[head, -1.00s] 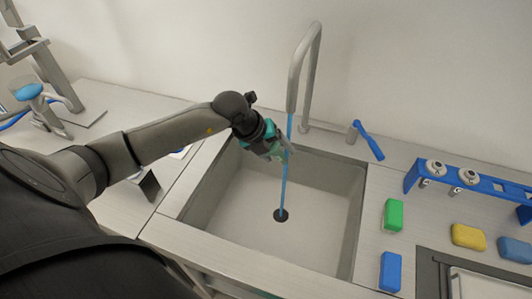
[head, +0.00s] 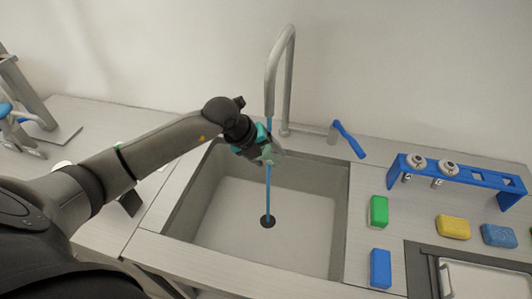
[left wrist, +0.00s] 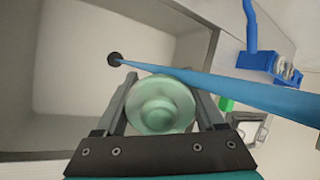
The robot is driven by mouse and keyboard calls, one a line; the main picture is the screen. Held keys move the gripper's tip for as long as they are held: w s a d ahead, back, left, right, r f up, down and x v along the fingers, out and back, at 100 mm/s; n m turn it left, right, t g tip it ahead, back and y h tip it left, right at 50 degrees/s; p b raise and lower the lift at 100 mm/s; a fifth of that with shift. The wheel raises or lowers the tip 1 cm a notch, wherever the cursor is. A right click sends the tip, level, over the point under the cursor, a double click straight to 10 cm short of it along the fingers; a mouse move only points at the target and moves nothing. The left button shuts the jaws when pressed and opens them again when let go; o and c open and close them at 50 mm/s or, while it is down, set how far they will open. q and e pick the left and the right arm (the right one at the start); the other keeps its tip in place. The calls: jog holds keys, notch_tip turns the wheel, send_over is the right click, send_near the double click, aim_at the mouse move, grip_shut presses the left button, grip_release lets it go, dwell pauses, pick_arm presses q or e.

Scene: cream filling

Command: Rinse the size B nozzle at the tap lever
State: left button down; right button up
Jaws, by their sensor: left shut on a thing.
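My left gripper (head: 272,156) is over the sink, below the spout of the tap (head: 279,70). In the left wrist view, its two fingers are shut on a pale green, round, stepped piece (left wrist: 160,105), which I take to be the nozzle; its size mark cannot be read. A blue stream of water (head: 268,190) runs from the spout to the drain. It passes close by the held nozzle in the left wrist view (left wrist: 220,88); whether it touches it I cannot tell. The blue tap lever (head: 348,139) is right of the spout. My right gripper is not in view.
The sink (head: 300,215) is empty around its drain (head: 267,221). At the right stand a blue rack (head: 480,178) with two metal nozzles, and green (head: 379,211), blue (head: 380,268) and yellow (head: 453,227) blocks. A machine stands at far left.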

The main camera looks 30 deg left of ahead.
pick_arm(q)
jog(key=shift+d, duration=0.1)
jog(key=shift+s+d+p, duration=0.35)
jog(key=shift+w+a, duration=0.4)
jog(key=shift+a, duration=0.1)
jog(key=shift+s+d, duration=0.1)
jog(key=shift+s+d, duration=0.3)
jog(key=shift+d, duration=0.1)
dwell(0.4)
jog(key=s+a+p, duration=0.3)
jog(key=s+a, duration=0.2)
jog(key=s, duration=0.1)
dwell(0.6)
